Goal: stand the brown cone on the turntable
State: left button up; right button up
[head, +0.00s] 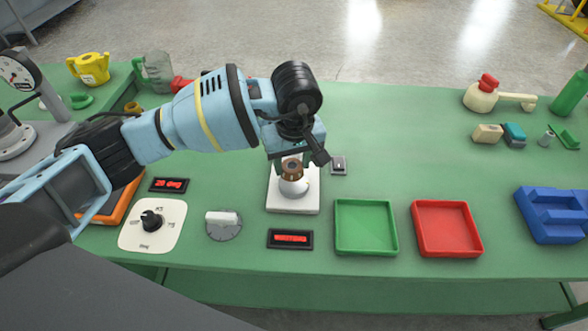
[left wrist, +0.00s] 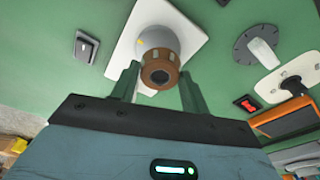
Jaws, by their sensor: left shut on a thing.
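The brown cone (head: 291,168) is between the green fingers of my left gripper (head: 293,172), which is shut on it. In the left wrist view the brown cone (left wrist: 158,72) shows its round end with a dark hole, between the fingers (left wrist: 159,82). Directly beyond it is a pale rounded body (head: 294,187) on a white square plate (head: 292,206). This looks like the turntable, but I cannot be sure. The cone overlaps the rounded body in both views; whether they touch I cannot tell. My right gripper is not in view.
A small switch (head: 339,165) is beside the plate. A red-lit display (head: 290,239), a grey disc with a white bar (head: 224,234) and a dial panel (head: 152,224) lie in front and left. Green (head: 365,245) and red (head: 446,245) trays stand right.

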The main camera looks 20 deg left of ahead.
aim_at(294, 165)
pick_arm(q)
jog(key=shift+w+d+f, duration=0.15)
jog(key=shift+w, duration=0.15)
jog(key=shift+f, duration=1.6)
jog(key=shift+f, duration=0.15)
jog(key=o, duration=1)
jog(key=r, duration=0.8)
jog(key=s+r, duration=0.1)
jog(key=r, duration=0.3)
jog(key=shift+s+d+r, duration=0.1)
jog(key=shift+d+r, duration=0.05)
jog(key=shift+d, duration=0.25)
